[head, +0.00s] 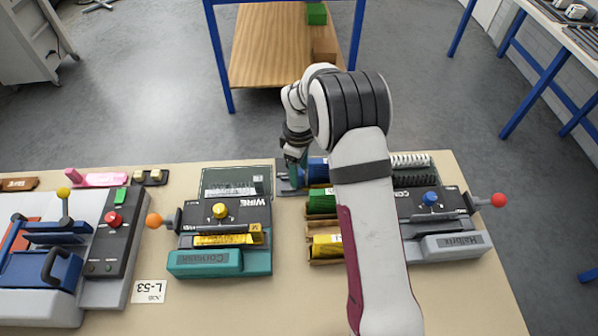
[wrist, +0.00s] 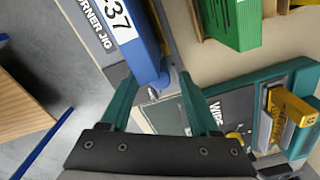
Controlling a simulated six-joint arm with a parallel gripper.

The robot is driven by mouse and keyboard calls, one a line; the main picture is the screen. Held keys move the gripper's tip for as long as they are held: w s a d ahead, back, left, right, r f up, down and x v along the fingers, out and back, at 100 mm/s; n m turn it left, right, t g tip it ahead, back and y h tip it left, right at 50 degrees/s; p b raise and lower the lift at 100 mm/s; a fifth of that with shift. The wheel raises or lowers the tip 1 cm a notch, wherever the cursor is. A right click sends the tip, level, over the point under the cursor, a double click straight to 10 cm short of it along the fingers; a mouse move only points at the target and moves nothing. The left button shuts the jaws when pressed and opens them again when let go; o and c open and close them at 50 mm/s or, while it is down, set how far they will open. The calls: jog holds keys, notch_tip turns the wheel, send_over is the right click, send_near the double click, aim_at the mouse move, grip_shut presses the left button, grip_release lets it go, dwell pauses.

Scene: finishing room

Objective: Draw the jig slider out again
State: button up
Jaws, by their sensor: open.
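The corner jig shows in the wrist view as a grey plate (wrist: 92,38) lettered "…RNER JIG". A blue bar (wrist: 150,62) with a white label ending in "37" lies along it; I take this as the slider. A small metal pin (wrist: 153,92) shows at the bar's near end. My gripper (wrist: 159,80) is open, its teal fingers on either side of the bar's end, with gaps visible. In the head view my gripper (head: 293,178) is low over the jig's left end, beside the blue part (head: 318,170). My arm hides much of the jig there.
A green block (head: 321,202) and a yellow block (head: 327,245) sit in a wooden holder close by. A teal wire machine (head: 205,263) stands left, a grey machine (head: 455,246) right. Bare tabletop (head: 230,305) lies in front.

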jog(key=shift+f, duration=0.95)
grip_shut()
jog(key=shift+r, duration=0.1)
dwell(0.6)
